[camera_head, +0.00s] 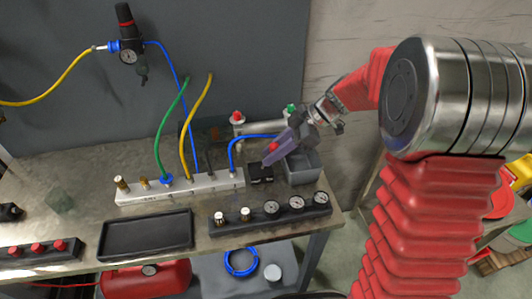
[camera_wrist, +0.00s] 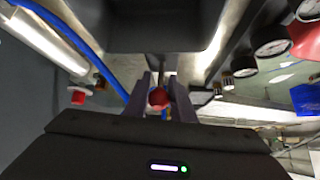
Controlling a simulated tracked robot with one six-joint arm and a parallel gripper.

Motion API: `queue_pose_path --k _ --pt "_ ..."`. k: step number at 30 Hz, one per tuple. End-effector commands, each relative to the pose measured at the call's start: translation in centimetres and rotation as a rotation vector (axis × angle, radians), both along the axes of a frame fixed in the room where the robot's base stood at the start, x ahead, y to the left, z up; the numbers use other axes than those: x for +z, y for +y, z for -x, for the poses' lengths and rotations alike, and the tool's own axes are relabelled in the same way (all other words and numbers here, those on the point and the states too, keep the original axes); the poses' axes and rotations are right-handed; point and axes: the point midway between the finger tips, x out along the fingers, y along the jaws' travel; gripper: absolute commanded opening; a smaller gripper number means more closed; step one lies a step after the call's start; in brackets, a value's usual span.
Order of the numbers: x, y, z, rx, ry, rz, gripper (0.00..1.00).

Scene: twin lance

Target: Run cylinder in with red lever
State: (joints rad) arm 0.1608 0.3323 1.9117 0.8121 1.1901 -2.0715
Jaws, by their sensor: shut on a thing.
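My gripper (camera_head: 270,155) points down and left over the bench and is shut on the red lever's ball knob (camera_head: 273,147). In the wrist view the red ball (camera_wrist: 158,97) sits between the two fingers (camera_wrist: 160,90). A black valve block (camera_head: 260,172) stands just below the fingertips; the lever's lower part is hidden by the fingers. The silver cylinder (camera_head: 258,127) lies behind the gripper, with a red fitting (camera_head: 237,117) at its left and a green fitting (camera_head: 291,108) at its right. The gripper partly hides it. I cannot tell the rod's position.
A silver manifold (camera_head: 150,193) with green, yellow and blue hoses stands left of the valve. A grey bin (camera_head: 301,175) is close on the right. A gauge block (camera_head: 250,224) lies in front, beside a black tray (camera_head: 147,238). A regulator (camera_head: 130,45) hangs behind.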

Motion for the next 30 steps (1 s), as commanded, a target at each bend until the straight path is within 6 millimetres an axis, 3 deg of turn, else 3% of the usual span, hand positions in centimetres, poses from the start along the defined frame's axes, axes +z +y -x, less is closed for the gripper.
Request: queue_pose_path --k 6,7,14,23,30 --pt "-0.2 -0.1 0.2 0.003 0.005 0.005 0.00" --pt "-0.2 -0.1 0.2 0.003 0.005 0.005 0.24" --pt "-0.1 0.0 0.1 0.003 0.003 0.003 0.41" --pt "0.0 0.0 0.1 0.004 0.002 0.002 0.41" --pt "1.5 -1.4 0.0 0.002 -0.001 0.002 0.41"
